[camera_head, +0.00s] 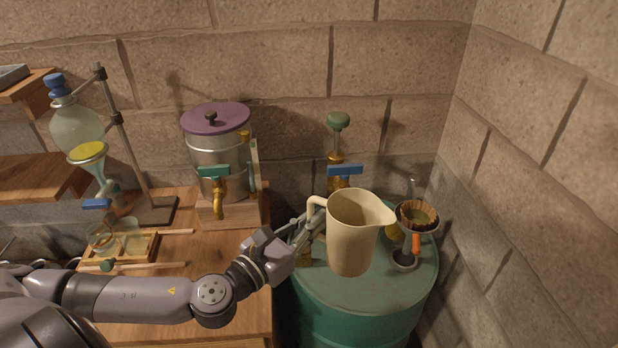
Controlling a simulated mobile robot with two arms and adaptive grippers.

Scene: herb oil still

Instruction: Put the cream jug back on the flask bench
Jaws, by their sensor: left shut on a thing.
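From this view I cannot tell how far the jug is above the drum top. The wooden bench (235,275) is at the left, below my left arm, and carries glassware and a metal pot. My right gripper is not in view.
The green drum (335,293) bears a filter holder (416,218) with an orange handle at its right. A blue-handled tap (345,170) stands behind the jug. The metal pot (217,155) with purple lid and a glass flask (76,130) on a stand occupy the bench's back.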

